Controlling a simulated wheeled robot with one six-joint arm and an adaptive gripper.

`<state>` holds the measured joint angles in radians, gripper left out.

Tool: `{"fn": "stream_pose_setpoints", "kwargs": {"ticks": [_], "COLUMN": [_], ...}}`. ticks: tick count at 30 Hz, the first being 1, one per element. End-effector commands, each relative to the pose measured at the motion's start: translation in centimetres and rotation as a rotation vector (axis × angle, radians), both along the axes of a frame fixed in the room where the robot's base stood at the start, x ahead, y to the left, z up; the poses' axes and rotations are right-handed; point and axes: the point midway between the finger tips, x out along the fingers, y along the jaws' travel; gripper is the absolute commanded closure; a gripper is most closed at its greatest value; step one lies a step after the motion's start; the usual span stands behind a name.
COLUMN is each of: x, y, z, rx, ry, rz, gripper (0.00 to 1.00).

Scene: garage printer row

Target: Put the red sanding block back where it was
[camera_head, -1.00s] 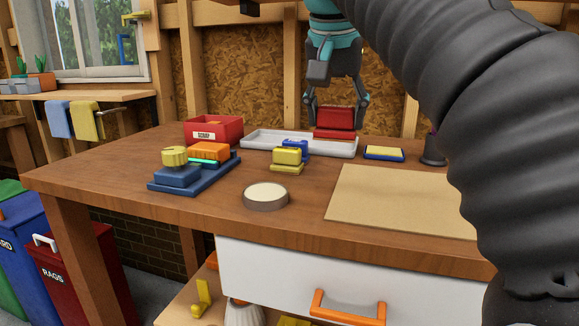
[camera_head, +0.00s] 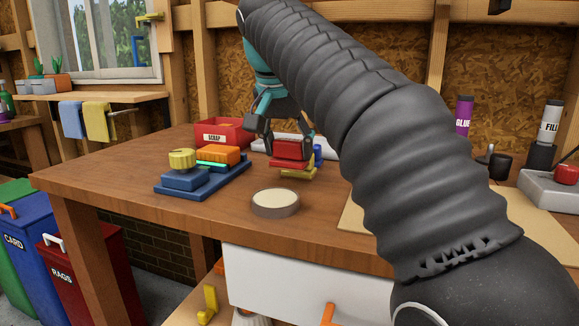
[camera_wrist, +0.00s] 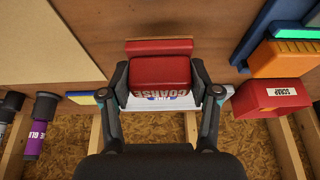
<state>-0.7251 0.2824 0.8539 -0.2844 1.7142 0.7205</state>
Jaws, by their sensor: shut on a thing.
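The red sanding block (camera_head: 291,149) is held between the two fingers of my gripper (camera_head: 288,140), above the workbench. In the wrist view the red block (camera_wrist: 160,70) sits between the fingers, with partly hidden white lettering that seems to read COARSE. Its flat red base shows beyond the grip. A white tray (camera_head: 326,151) lies farther back, largely hidden by my arm and the block.
A red scrap bin (camera_head: 222,133) stands behind a blue stand (camera_head: 203,186) bearing an orange block (camera_head: 219,155) and a yellow knob (camera_head: 181,159). A round cream-topped disc (camera_head: 275,203) lies in front. Bare wood surrounds the disc. My arm hides the right middle.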

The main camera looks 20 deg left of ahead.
Motion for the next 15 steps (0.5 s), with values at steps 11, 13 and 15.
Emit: {"fn": "stream_pose_setpoints", "kwargs": {"ticks": [11,13,15], "x": [-0.1,-0.1,-0.1], "y": [0.0,0.0,0.0], "z": [-4.0,-3.9,-3.9], "rx": [0.0,0.001,0.001], "ry": [0.0,0.0,0.0], "rz": [0.001,0.0,0.0], "gripper": [0.71,0.71,0.71]}}
